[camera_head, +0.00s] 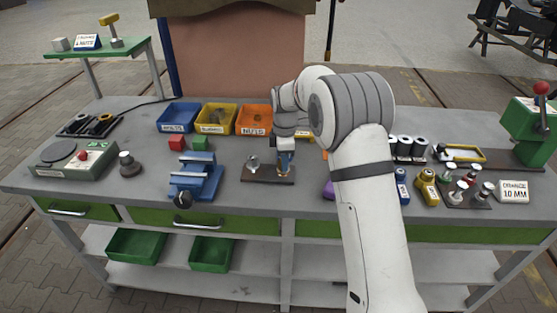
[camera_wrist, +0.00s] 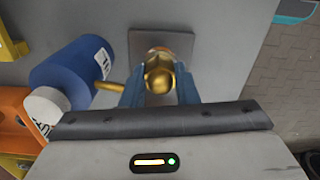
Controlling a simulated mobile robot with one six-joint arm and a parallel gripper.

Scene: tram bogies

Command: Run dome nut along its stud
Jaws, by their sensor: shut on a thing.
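The brass dome nut (camera_wrist: 159,76) is between the two blue fingers of my gripper (camera_wrist: 160,90) in the wrist view. The gripper is shut on it, one finger on each side. Below the nut is a square grey plate (camera_wrist: 137,42). The stud is hidden under the nut, so I cannot tell how far the nut is along it. In the head view my gripper (camera_head: 285,160) is over the right part of a dark base plate (camera_head: 266,180); the nut is too small to make out there.
A small silver part (camera_head: 253,163) stands on the plate left of my gripper. A blue vise (camera_head: 196,180) is further left. Blue, yellow and orange bins (camera_head: 254,118) stand behind. In the wrist view a blue cylinder (camera_wrist: 72,75) and a brass rod (camera_wrist: 109,87) are close on the left.

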